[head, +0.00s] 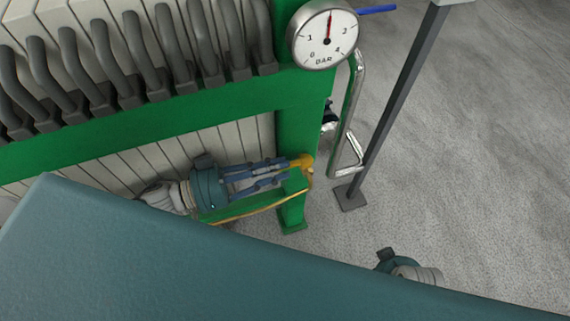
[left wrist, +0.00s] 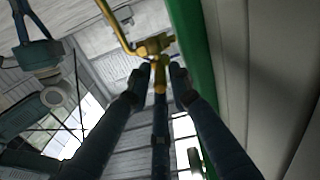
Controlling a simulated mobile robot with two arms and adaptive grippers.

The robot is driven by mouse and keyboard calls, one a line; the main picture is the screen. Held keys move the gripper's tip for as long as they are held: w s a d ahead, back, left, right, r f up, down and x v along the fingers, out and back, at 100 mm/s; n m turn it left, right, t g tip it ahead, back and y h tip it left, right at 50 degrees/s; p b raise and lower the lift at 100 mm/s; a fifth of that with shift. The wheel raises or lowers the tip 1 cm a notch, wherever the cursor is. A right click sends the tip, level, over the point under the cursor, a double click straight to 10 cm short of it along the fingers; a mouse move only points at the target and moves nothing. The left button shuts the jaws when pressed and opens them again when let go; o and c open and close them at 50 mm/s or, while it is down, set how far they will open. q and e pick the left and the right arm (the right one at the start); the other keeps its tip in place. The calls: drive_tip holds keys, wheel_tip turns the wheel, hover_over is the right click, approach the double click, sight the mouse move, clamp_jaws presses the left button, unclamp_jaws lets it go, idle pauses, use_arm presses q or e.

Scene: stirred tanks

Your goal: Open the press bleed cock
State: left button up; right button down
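The brass press bleed cock (head: 302,162) sits by the green press frame, below the gauge. My left gripper (head: 288,170) reaches to it from the left, with its fingertips close to the brass. In the left wrist view, the cock (left wrist: 155,46) is just ahead of the fingertips. A brass part (left wrist: 160,78) of it points down between the two outer fingers of my left gripper (left wrist: 160,74), which stand apart with gaps showing. The third finger lies below. My right gripper (left wrist: 38,35) shows at the upper left of the left wrist view; its fingertips are cut off.
A pressure gauge (head: 324,35) stands above the cock, with its needle pointing nearly straight up. A bent metal pipe (head: 350,120) and a grey post (head: 400,105) are to the right. Green frame beams (head: 150,118) and pale plates border the left.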

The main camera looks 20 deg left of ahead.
use_arm(q)
drive_tip(key=shift+x, duration=1.1)
clamp_jaws()
